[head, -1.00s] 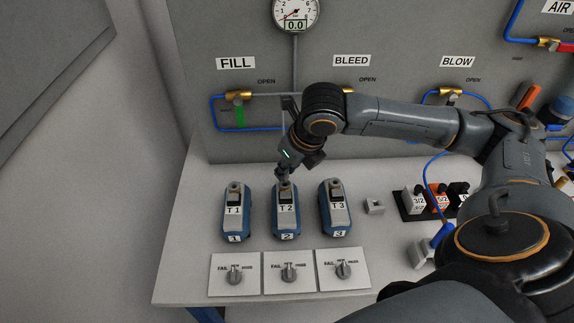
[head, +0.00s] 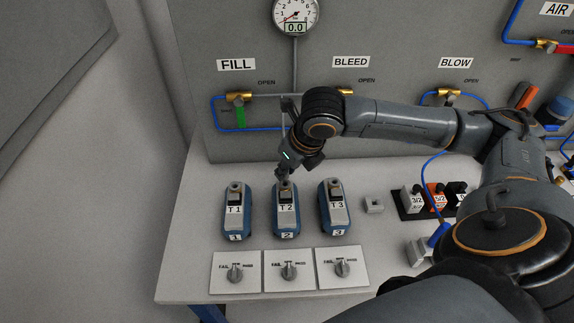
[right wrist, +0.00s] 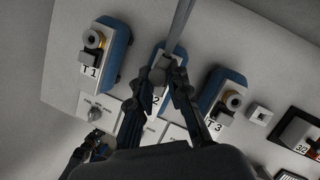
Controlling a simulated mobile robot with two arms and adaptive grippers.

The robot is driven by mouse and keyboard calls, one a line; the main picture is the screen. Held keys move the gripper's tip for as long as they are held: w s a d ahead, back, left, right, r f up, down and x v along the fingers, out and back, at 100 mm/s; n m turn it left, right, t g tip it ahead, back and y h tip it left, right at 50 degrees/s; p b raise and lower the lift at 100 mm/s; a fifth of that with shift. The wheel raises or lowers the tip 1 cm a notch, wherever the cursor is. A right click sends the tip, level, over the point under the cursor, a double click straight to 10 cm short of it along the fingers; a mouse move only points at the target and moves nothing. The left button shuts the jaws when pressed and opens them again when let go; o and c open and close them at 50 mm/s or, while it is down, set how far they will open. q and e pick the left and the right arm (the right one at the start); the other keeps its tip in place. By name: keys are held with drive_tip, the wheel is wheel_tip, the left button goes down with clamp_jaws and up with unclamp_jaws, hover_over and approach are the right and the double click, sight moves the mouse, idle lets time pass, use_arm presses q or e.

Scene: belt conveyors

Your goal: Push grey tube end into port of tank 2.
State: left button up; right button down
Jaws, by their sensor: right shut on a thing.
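Tank 2 (head: 286,214) is a blue and grey block marked T 2, standing between tank 1 (head: 237,212) and tank 3 (head: 334,208). My right gripper (head: 284,181) is over the port at its back end, pointing down. In the right wrist view the grey tube (right wrist: 181,28) comes in from the top and runs down between the fingers of my right gripper (right wrist: 163,84), which is shut on its end. The fingers cover the port, so I cannot tell whether the tube end is inside it. My left gripper cannot be made out.
Three switch plates (head: 236,284) lie in front of the tanks. A small light block (head: 374,205) and a dark tray (head: 401,207) of valves are to the right. The panel with a gauge (head: 296,14) rises behind. The table's left part is clear.

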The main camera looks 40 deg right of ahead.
drive_tip(key=shift+f+p, duration=0.3)
drive_tip(key=shift+f, duration=0.1)
idle(0.7)
idle(0.4)
drive_tip(key=shift+p, duration=0.4)
drive_tip(key=shift+f, duration=0.1)
drive_tip(key=shift+f+p, duration=0.25)
drive_tip(key=shift+p, duration=0.2)
drive_tip(key=shift+s+f, duration=0.1)
drive_tip(key=shift+f, duration=0.4)
idle(1.1)
drive_tip(key=c, duration=0.8)
unclamp_jaws()
drive_tip(key=shift+r, duration=0.15)
